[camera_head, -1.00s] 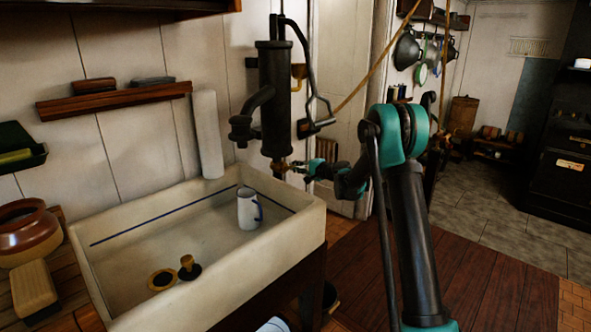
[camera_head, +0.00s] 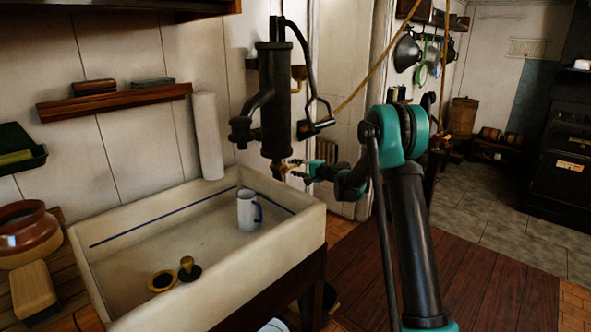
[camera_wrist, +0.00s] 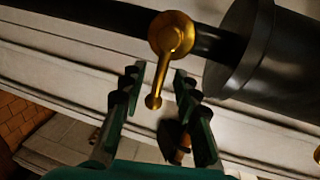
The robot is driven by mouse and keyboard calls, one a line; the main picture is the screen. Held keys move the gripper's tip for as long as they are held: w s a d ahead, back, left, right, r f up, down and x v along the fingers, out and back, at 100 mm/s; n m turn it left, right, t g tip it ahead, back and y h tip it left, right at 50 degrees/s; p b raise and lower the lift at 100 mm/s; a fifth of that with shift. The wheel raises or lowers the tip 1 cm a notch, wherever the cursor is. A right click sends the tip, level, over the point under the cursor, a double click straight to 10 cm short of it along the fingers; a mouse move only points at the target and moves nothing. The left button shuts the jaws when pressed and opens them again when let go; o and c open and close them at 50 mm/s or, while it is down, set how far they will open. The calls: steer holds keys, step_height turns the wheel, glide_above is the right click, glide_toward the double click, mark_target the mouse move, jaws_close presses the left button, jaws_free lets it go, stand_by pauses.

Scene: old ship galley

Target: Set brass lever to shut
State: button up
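The brass lever (camera_wrist: 163,68) shows in the wrist view as a round hub on a dark pipe, with a thin arm ending in a small knob. In the head view the brass fitting (camera_head: 281,168) sits low on the dark pump (camera_head: 274,100), above the sink's far right corner. My gripper (camera_wrist: 155,78) is open, its two dark-and-green fingers on either side of the lever's arm. The knob lies between the fingers in the picture; I cannot tell whether either finger touches it. In the head view my gripper (camera_head: 298,168) is right beside the fitting, too small to read.
The white sink (camera_head: 310,225) stands below the pump, holding a white mug (camera_head: 247,210) and a brass plug (camera_head: 188,267). The pump's handle (camera_head: 318,100) hangs just above my gripper. The wooden floor (camera_head: 480,270) to the right is open.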

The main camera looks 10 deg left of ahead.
steer(key=v, duration=1.2)
steer(key=s+d+f+n+g+h, duration=0.15)
steer(key=s+d+h, duration=0.25)
steer(key=s+d, duration=0.55)
steer(key=s+d+f+n+h, duration=0.3)
steer(key=s+d+h, duration=0.15)
steer(key=s, duration=0.95)
steer(key=s+d+f+n+g+h, duration=0.1)
steer(key=s+d+f+n+h, duration=0.2)
steer(key=s+d, duration=0.65)
steer(key=s+a+f+g, duration=0.1)
steer(key=s+f, duration=0.1)
steer(key=s, duration=0.4)
steer(key=s+a+f+g, duration=0.1)
steer(key=s+f+g, duration=0.1)
steer(key=s, duration=0.5)
steer(key=shift+s+f+h, duration=0.3)
steer(key=shift+f+h, duration=0.15)
steer(key=shift+f, duration=0.4)
